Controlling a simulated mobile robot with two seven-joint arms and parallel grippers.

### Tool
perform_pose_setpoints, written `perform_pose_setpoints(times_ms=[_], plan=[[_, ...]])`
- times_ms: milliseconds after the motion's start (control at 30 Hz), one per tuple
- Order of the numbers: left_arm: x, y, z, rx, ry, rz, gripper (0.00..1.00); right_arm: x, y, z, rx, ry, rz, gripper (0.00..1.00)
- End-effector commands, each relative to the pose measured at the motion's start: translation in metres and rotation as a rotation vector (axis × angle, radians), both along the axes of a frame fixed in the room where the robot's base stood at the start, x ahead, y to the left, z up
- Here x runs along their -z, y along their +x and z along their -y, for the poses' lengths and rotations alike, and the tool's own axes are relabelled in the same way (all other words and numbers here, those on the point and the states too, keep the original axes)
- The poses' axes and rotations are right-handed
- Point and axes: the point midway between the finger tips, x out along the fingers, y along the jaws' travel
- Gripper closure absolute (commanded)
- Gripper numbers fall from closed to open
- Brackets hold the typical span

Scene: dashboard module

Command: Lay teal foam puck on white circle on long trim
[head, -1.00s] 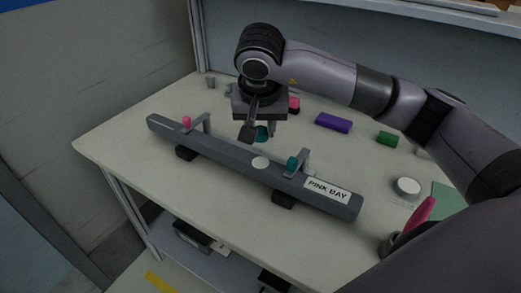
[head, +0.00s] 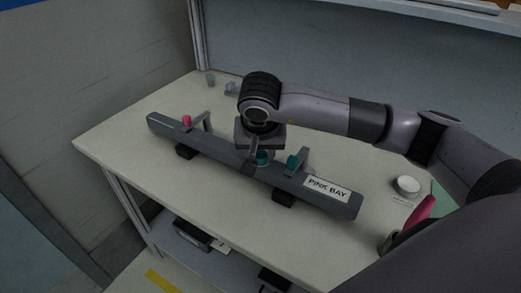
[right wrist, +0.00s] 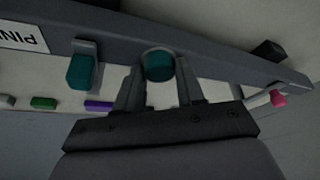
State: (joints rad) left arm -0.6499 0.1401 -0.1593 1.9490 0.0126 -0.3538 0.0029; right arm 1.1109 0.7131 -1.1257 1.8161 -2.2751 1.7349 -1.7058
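The teal foam puck (head: 262,158) is at the middle of the long grey trim (head: 222,152), at the white circle's place. My right gripper (head: 257,160) reaches down over the trim. In the right wrist view the puck (right wrist: 158,65) sits between the fingertips (right wrist: 160,72), which appear closed on its sides. My left gripper is not in view.
A teal peg (head: 292,162) and a pink peg (head: 186,121) stand by brackets on the trim. A PINK BAY label (head: 327,189) is at its right end. A white disc (head: 407,186) lies right. Purple (right wrist: 98,106) and green (right wrist: 44,103) blocks lie behind the trim.

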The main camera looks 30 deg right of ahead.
Motion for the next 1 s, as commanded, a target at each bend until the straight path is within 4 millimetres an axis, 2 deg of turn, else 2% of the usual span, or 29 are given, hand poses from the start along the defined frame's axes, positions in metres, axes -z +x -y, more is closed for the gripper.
perform_pose_setpoints(times_ms=[67, 467, 567, 800, 1000], plan=[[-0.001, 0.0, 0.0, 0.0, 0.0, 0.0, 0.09, 0.0, 0.0, 0.0, 0.0, 0.0, 0.0, 0.42], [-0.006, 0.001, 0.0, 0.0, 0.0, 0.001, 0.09, -0.007, 0.0, 0.0, 0.0, 0.0, 0.001, 0.42], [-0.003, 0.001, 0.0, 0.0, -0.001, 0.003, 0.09, -0.021, -0.005, -0.004, -0.001, 0.002, 0.005, 0.42], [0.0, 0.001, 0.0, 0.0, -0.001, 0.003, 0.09, -0.07, -0.023, -0.014, -0.002, 0.001, 0.006, 0.42], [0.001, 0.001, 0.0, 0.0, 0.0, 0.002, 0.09, -0.102, -0.034, -0.02, 0.0, 0.001, 0.004, 0.42]])
